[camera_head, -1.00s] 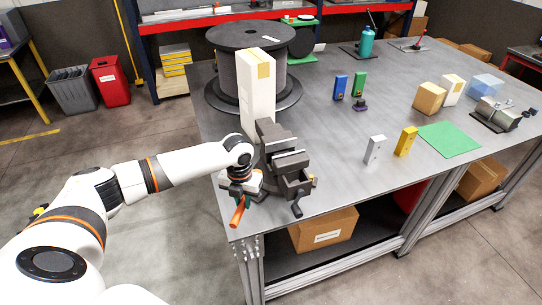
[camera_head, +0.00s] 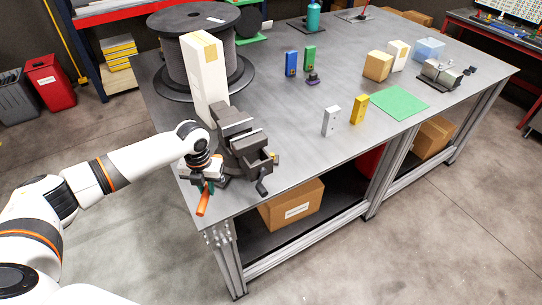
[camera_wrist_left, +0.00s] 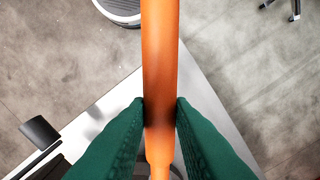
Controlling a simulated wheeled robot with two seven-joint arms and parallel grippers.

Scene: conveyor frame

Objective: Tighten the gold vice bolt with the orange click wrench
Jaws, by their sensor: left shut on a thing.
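The dark grey vice (camera_head: 241,142) stands on the near left corner of the workbench. A small gold spot, likely the gold bolt (camera_head: 276,157), shows on its right side; its handle hangs below. My left gripper (camera_head: 208,184) is just left of the vice at the bench edge. It is shut on the orange click wrench (camera_head: 203,201), whose orange handle points down toward the front. In the left wrist view the green fingers press both sides of the orange handle (camera_wrist_left: 160,60). The wrench's far end is hidden, and I cannot tell whether it touches anything. My right gripper is not in view.
A tall white box (camera_head: 203,82) stands right behind the vice, with a large black spool (camera_head: 190,50) behind it. Silver (camera_head: 331,117) and yellow (camera_head: 358,109) blocks and a green mat (camera_head: 399,103) lie right on the workbench (camera_head: 310,155). Bench between is clear.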

